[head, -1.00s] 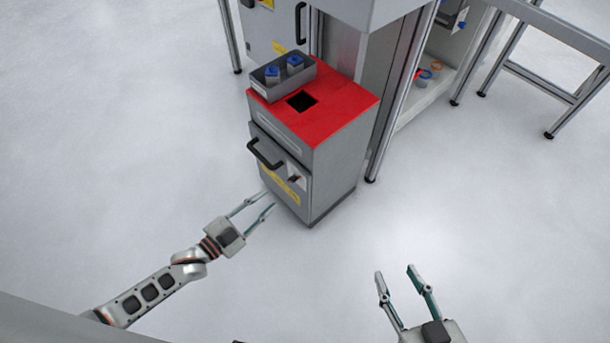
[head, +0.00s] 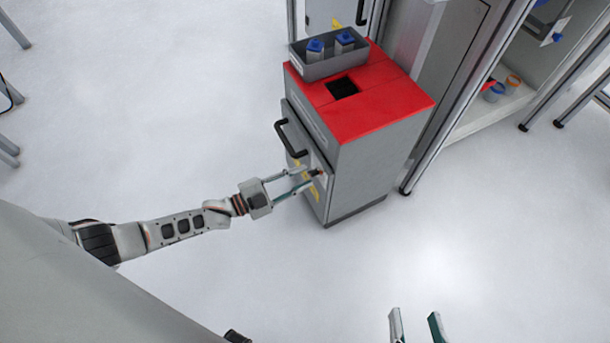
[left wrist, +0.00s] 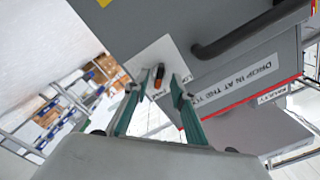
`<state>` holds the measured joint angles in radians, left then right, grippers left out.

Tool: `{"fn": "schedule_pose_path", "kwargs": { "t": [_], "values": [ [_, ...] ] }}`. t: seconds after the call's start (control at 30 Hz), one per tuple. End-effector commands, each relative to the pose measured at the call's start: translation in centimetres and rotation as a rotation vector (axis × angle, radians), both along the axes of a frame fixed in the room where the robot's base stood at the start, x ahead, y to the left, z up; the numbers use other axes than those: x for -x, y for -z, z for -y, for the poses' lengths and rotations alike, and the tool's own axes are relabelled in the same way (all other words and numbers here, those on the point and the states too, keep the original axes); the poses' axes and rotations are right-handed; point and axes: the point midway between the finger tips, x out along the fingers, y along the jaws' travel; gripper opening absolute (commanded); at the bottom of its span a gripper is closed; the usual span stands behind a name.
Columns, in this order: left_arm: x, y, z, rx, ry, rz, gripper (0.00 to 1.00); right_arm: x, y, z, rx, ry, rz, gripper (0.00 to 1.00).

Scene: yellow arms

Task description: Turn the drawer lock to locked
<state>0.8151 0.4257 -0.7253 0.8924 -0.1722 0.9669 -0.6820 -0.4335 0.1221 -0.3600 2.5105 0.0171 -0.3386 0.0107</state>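The drawer lock (left wrist: 158,76) shows in the left wrist view as a small knob, dark with an orange-red part, on a light plate on the grey cabinet front. In the head view the lock (head: 320,172) is at the tips of my left gripper, partly hidden. My left gripper (head: 305,178) is open, with its fingers pointing at the plate; it also shows in the left wrist view (left wrist: 160,95), one finger on each side of the knob. Whether the fingers touch the knob I cannot tell. My right gripper (head: 416,318) is open and empty over the floor at the bottom.
The cabinet (head: 365,170) has a red top (head: 385,112) and a black bar handle (head: 289,140) near the lock. A grey bin (head: 330,66) with blue-capped containers stands on top. A metal frame (head: 425,165) rises behind right. The floor in front is clear.

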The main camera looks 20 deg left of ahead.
Motion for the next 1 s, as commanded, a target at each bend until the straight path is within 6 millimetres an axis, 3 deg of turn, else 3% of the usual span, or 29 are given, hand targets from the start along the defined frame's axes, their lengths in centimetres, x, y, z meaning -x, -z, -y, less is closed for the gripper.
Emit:
{"fn": "schedule_pose_path", "kwargs": {
  "t": [0.43, 0.53, 1.0],
  "values": [
    [-0.97, 0.04, 0.83, 0.000, 0.001, -0.001, 0.25, 0.12, 0.08, -0.33, -0.020, 0.003, -0.005, 0.40],
    [-0.97, 0.04, 0.83, 0.000, 0.001, -0.001, 0.00, 0.12, 0.08, -0.33, -0.020, 0.003, -0.005, 0.40],
    [-0.92, 0.13, 0.80, 0.038, 0.001, -0.032, 0.00, 0.19, 0.27, -0.33, -0.023, 0.005, -0.009, 0.40]
  ]
}}
